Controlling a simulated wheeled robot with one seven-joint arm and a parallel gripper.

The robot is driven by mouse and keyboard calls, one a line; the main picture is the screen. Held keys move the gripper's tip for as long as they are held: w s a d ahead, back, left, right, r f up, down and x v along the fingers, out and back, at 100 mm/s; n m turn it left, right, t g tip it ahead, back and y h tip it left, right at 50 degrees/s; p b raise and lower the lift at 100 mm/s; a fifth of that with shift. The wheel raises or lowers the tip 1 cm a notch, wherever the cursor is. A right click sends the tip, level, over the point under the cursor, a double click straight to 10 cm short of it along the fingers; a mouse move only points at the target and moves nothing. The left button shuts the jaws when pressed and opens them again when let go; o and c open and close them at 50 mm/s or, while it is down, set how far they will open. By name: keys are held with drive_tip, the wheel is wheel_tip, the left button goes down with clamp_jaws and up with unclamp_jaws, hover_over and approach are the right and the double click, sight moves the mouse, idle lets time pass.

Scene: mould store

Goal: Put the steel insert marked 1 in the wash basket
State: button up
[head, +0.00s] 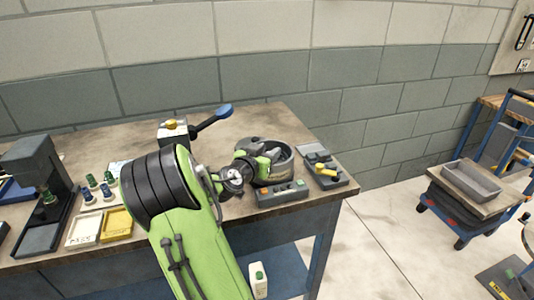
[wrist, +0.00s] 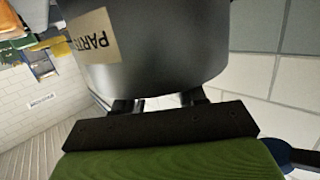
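A round grey steel tub (head: 288,168) stands near the right end of the workbench. In the wrist view, a large dark metal body (wrist: 150,50) with a label reading "PART…" fills the top middle, close in front of my gripper; it appears to be this tub. Grey shapes show inside the tub, too small to name. I cannot make out the insert marked 1 or a wash basket for certain.
A control box with buttons (head: 282,194) stands before the tub, and a grey unit with a yellow handle (head: 326,172) to its right. A dark press (head: 40,180), green and blue pegs (head: 98,187) and a yellow tray (head: 116,224) are left. A cart carries a grey bin (head: 470,182).

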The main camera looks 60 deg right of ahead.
drive_tip(key=shift+o, duration=1.4)
drive_tip(key=shift+r, duration=0.15)
drive_tip(key=a+f+n+t+y+p, duration=0.15)
drive_tip(key=a+n+t+y, duration=0.6)
drive_tip(key=a, duration=2.05)
drive_tip(key=s+a+r+n+y, duration=0.1)
drive_tip(key=s+a+n+y, duration=0.1)
drive_tip(key=a, duration=0.4)
drive_tip(key=s+a+r+n+g+y, duration=0.1)
drive_tip(key=s+a+n+y, duration=0.1)
drive_tip(key=a+n, duration=0.3)
drive_tip(key=s+a+r+n+g+y, duration=0.1)
drive_tip(key=s+a+n+y, duration=0.1)
drive_tip(key=a, duration=0.4)
drive_tip(key=shift+s+a+r+n+y, duration=0.25)
drive_tip(key=shift+s+a+n+y, duration=0.15)
drive_tip(key=shift+n+y, duration=0.6)
